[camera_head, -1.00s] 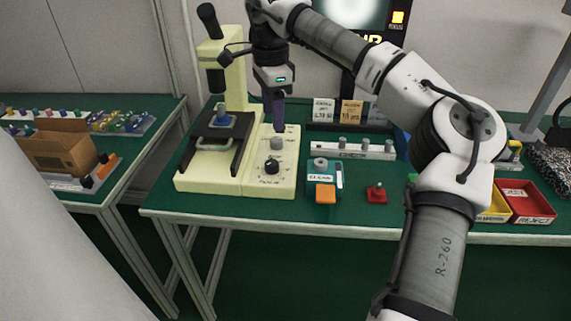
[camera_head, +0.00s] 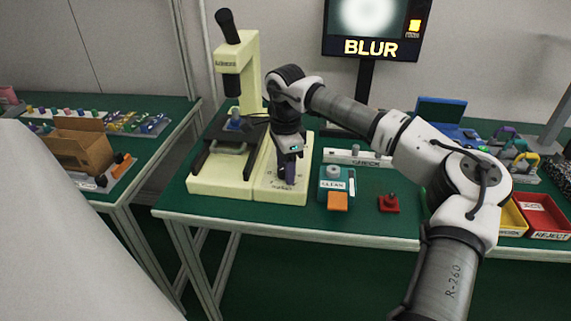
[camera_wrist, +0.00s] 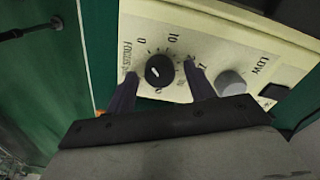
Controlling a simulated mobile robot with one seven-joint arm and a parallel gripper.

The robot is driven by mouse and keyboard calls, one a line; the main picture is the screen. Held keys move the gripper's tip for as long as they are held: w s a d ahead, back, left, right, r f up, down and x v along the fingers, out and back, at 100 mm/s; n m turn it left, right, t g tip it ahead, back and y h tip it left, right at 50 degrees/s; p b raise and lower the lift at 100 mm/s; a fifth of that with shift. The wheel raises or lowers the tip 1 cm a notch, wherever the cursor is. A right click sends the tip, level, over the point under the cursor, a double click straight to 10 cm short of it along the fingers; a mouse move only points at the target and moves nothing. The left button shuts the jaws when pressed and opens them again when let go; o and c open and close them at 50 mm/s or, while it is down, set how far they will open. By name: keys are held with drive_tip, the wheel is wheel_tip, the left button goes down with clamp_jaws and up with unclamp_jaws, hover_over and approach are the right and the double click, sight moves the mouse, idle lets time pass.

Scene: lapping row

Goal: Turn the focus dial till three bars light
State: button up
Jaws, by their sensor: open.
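The focus dial (camera_wrist: 159,71) is a round black knob with a white mark, on the cream panel (camera_wrist: 205,40) of the microscope-like machine (camera_head: 222,176). Numbers ring it. My gripper (camera_wrist: 160,70) is open, its dark fingers on either side of the dial with a gap at each side; I cannot tell their height over the panel. In the head view my gripper (camera_head: 287,176) points down over the panel and hides the dial. The monitor (camera_head: 374,28) reads BLUR under a soft white disc. A yellow-orange light (camera_head: 414,27) glows at its right; separate bars cannot be made out.
A grey knob (camera_wrist: 231,82) stands close to the right finger. The CLEAN box (camera_head: 336,181) with an orange block, a red joystick-like piece (camera_head: 388,203) and a white CHECK rack (camera_head: 352,157) stand right of the machine. A red REJECT bin (camera_head: 543,215) is at far right.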

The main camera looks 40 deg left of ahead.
drive_tip(key=shift+c, duration=0.3)
drive_tip(key=c, duration=0.9)
drive_tip(key=shift+m, duration=0.3)
drive_tip(key=m, duration=0.4)
drive_tip(key=shift+m, duration=0.3)
drive_tip(key=m, duration=0.5)
drive_tip(key=shift+b, duration=0.35)
drive_tip(key=m, duration=0.5)
drive_tip(key=shift+s+m+b, duration=0.1)
drive_tip(key=shift+m+b, duration=0.3)
drive_tip(key=m, duration=0.5)
drive_tip(key=shift+b, duration=0.4)
drive_tip(key=shift+m, duration=0.3)
